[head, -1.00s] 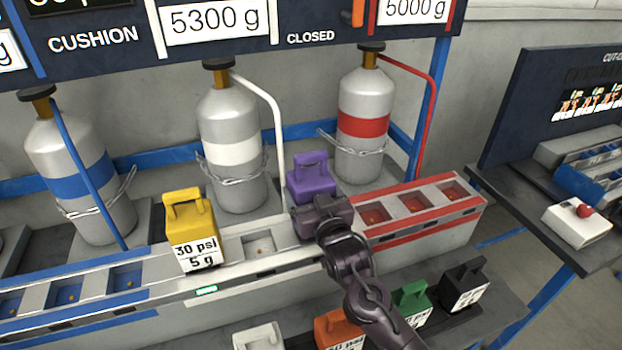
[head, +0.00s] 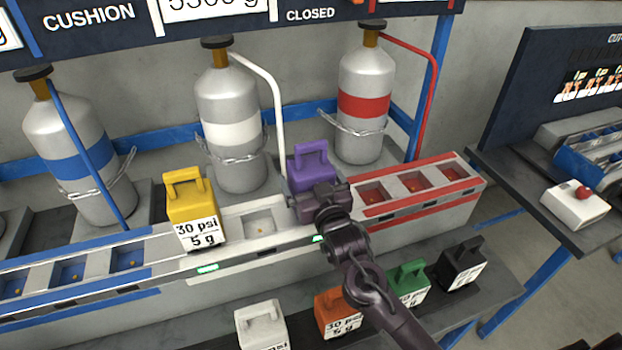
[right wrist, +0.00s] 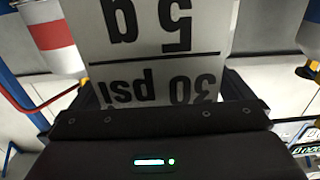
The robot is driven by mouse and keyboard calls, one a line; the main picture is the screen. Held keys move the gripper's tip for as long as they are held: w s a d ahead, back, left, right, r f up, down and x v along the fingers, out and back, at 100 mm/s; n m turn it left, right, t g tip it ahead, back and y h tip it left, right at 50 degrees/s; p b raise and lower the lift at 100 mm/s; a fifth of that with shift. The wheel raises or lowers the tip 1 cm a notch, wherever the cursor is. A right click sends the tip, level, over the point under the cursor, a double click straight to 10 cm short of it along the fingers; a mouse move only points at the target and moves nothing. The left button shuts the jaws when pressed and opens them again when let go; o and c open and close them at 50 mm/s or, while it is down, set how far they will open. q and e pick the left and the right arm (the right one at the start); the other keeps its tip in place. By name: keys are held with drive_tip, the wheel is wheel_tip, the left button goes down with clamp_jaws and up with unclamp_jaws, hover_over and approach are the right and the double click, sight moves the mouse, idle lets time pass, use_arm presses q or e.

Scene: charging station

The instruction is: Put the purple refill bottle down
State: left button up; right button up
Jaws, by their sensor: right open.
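The purple refill bottle (head: 311,165) stands upright in the rail's white section (head: 232,222), in the slot beside the red section. A green light (head: 319,239) is lit on the rail front just below it. My right gripper (head: 316,196) is open at the bottle's near side and partly hides its lower body. In the right wrist view the bottle's white label (right wrist: 155,40), reading "30 psi 5 g" upside down, fills the space between my right fingers (right wrist: 158,92). My left gripper is not in view.
A yellow bottle (head: 192,208) stands on the rail to the left, with one empty white slot (head: 261,224) between. Red slots (head: 414,182) on the right hold no bottles. White (head: 262,325), orange (head: 338,313), green (head: 408,283) and black (head: 461,266) bottles stand on the lower shelf.

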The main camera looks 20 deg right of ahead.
drive_tip(key=shift+s, duration=0.3)
drive_tip(key=s+b, duration=0.1)
drive_tip(key=s, duration=0.6)
drive_tip(key=shift+d+b, duration=0.15)
drive_tip(key=shift+b, duration=0.2)
drive_tip(key=shift+w+r, duration=0.1)
